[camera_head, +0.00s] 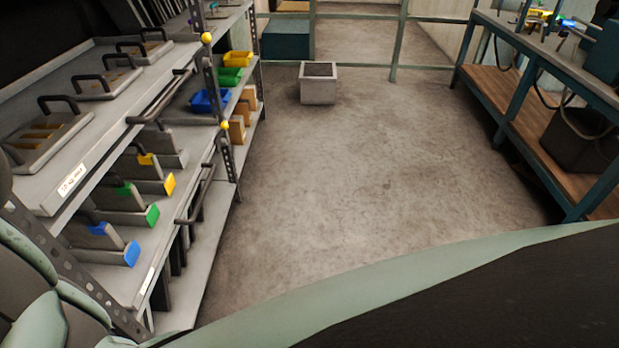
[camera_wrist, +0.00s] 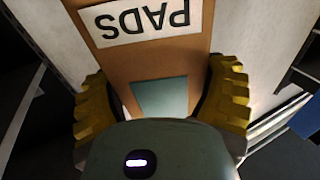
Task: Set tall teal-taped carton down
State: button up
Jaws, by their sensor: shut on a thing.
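The carton (camera_wrist: 195,48) is brown, with a pale label reading "PADS" that appears upside down in the wrist view. A teal tape patch (camera_wrist: 160,92) lies on its face below the label. My gripper (camera_wrist: 162,98) has a ridged yellow finger on each side of the carton and is shut on it. The carton's far end runs out of the wrist view, and its base and what lies under it cannot be seen. Neither the held carton nor my gripper can be made out in the head view.
A metal rack (camera_head: 100,165) with trays, coloured-tab dies and bins stands at left. Small brown cartons (camera_head: 237,132) sit on its far shelf. A grey box (camera_head: 319,85) stands on the open floor (camera_head: 350,170). A workbench (camera_head: 535,95) is at right.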

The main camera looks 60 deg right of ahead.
jog(key=a, duration=0.6)
jog(key=shift+w+f+b, duration=0.15)
jog(key=shift+b, duration=0.25)
jog(key=f+b, duration=0.1)
jog(key=f, duration=0.2)
jog(key=shift+d+f+b, duration=0.2)
jog(key=shift+f+b, duration=0.15)
jog(key=shift+w, duration=0.1)
jog(key=o, duration=1.2)
jog(key=shift+c, duration=0.2)
